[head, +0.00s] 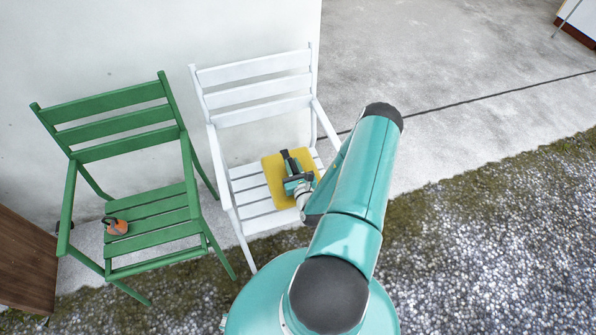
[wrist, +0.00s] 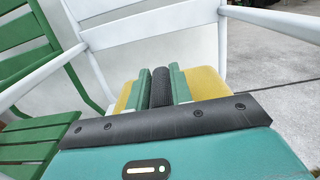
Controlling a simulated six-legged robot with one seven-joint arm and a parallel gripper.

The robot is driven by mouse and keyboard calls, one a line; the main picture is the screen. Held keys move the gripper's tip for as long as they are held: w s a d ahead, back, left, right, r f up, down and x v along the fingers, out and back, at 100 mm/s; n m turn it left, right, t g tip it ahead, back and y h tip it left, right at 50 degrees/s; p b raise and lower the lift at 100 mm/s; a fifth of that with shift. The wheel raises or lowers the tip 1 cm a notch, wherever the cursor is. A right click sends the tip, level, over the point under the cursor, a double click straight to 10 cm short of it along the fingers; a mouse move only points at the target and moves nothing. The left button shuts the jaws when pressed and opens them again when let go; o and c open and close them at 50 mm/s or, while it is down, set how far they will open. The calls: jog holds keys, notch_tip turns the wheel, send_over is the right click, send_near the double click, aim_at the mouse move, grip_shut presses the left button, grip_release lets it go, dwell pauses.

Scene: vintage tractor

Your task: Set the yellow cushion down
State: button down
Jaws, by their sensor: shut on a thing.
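The yellow cushion (head: 273,187) is over the seat of the white slatted chair (head: 250,183). Whether it rests on the slats or is just above them I cannot tell. My gripper (head: 291,163) is over the cushion. In the wrist view, my gripper's green fingers (wrist: 160,87) are shut on a dark ribbed piece in the middle of the cushion, which looks like its handle. Yellow shows on both sides of the fingers (wrist: 205,83). My arm hides the cushion's right part and some of the seat.
A green slatted chair (head: 150,208) stands to the left with a small orange and dark object (head: 115,226) on its seat. A pale wall (head: 250,25) is behind both chairs. The white armrests flank the seat. Concrete (head: 450,60) at the right is open.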

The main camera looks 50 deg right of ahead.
jog(key=d+f, duration=0.1)
jog(key=f, duration=0.1)
jog(key=d+f, duration=0.1)
jog(key=d, duration=0.1)
jog(key=w+d+f, duration=0.1)
jog(key=f, duration=0.1)
jog(key=shift+d+f, duration=0.15)
jog(key=shift+f, duration=0.15)
jog(key=shift+d+f, duration=0.15)
jog(key=shift+f, duration=1.45)
jog(key=shift+f, duration=0.1)
jog(key=c, duration=1.3)
grip_release()
jog(key=shift+o, duration=0.2)
